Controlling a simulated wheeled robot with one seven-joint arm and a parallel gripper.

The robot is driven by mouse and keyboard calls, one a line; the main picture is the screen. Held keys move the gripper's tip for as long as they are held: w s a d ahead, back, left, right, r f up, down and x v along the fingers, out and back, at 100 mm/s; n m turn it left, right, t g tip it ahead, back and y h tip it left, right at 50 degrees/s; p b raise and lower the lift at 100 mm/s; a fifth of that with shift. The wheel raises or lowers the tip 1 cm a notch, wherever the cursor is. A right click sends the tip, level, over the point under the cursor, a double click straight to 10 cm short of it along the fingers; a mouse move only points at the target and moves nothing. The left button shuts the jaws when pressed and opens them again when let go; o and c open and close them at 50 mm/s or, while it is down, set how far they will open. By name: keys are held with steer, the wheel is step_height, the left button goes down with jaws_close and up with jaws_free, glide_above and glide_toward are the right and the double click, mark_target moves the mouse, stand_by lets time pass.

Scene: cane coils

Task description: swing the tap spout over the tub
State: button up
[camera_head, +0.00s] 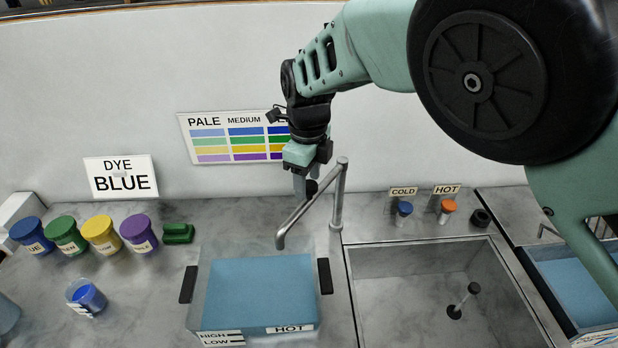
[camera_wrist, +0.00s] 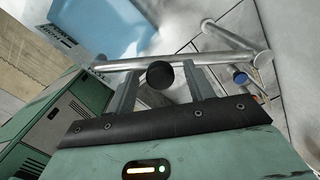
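The metal tap (camera_head: 338,200) stands behind the basin's left edge. Its spout (camera_head: 300,213) reaches left and forward, and its tip appears over the back part of the tub (camera_head: 201,285), which holds pale blue water. The spout also crosses the wrist view (camera_wrist: 225,59). A dark round knob (camera_wrist: 160,75) is on the spout. My gripper (camera_head: 305,186) is down at the spout from behind. In the wrist view my gripper (camera_wrist: 161,88) has its fingers apart, one on each side of the knob, with gaps visible. Finger contact with the spout is unclear.
The empty basin (camera_head: 390,290) with an upright plug (camera_head: 463,299) lies right of the tub. Blue cold (camera_head: 404,209) and orange hot (camera_head: 448,206) knobs stand behind it. Several dye pots, a green block (camera_head: 178,234) and a cup of blue dye (camera_head: 88,297) are at left.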

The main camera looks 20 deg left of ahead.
steer(key=shift+d, duration=0.1)
step_height(320, 180, up, 17)
steer(key=b, duration=0.4)
steer(key=shift+r+b, duration=0.2)
steer(key=shift+b, duration=0.1)
